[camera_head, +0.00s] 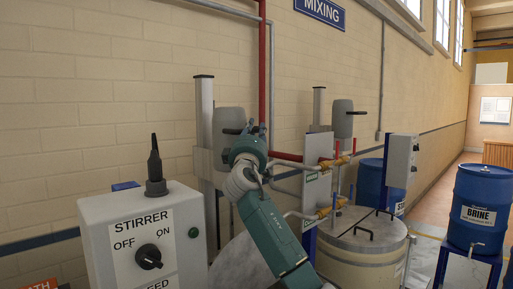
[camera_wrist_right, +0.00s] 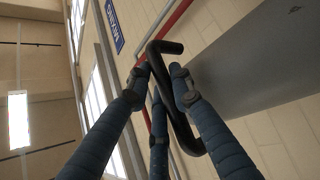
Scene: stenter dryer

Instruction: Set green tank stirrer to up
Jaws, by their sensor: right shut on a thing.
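Two stirrers stand on posts by the wall in the head view. The nearer one has a grey motor housing (camera_head: 228,122) and a black handle (camera_wrist_right: 178,100). My right gripper (camera_wrist_right: 160,75) is shut on this black bent handle, with its dark fingers around the bar in the right wrist view. In the head view my right arm reaches up to the nearer stirrer and hides part of it and its tank. The farther stirrer (camera_head: 342,118) has a similar black handle (camera_head: 356,113). I cannot tell the tank colour markings. My left gripper is out of view.
A grey control box (camera_head: 145,235) with a STIRRER knob stands at front left. A blue BRINE barrel (camera_head: 480,205) is at the right.

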